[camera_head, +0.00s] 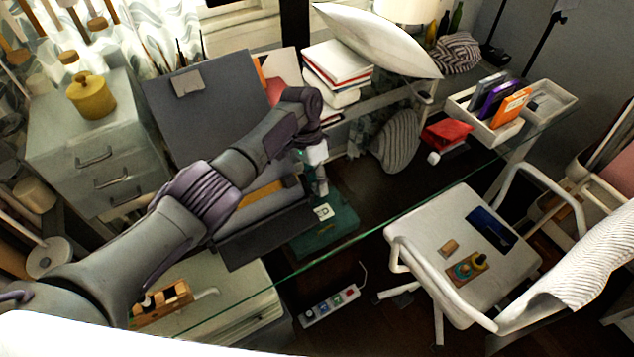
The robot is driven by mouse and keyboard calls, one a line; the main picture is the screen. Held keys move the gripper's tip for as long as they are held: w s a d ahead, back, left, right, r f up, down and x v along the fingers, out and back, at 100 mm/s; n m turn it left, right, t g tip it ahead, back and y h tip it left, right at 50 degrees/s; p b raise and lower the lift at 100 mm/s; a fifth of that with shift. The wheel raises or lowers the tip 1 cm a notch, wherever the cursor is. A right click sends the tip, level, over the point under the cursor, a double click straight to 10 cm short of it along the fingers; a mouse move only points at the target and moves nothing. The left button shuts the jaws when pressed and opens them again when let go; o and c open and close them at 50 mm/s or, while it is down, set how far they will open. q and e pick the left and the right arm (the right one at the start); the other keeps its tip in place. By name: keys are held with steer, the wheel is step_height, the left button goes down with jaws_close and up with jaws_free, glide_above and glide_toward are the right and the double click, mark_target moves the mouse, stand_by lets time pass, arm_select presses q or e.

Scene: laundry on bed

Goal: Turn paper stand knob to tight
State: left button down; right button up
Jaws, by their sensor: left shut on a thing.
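The paper stand is a dark grey tilted board (200,110) with a clip at its top and a dark box-like base (262,232) in front, on the glass desk. My left arm reaches in from the lower left across the stand. My left gripper (321,184) points down at the right side of the stand's base. Its fingers are small in the picture and close together, shut on what appears to be the stand's knob. The knob itself is hidden by the fingers, so its turn position cannot be told. My right gripper is out of view.
A stack of books (336,70) stands behind my left wrist. A white chair (455,225) is in front. Drawers (75,150) stand at left.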

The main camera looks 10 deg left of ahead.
arm_select(q)
steer(key=c, duration=0.8)
jaws_free()
steer(key=shift+o, duration=0.2)
steer(key=v, duration=1.2)
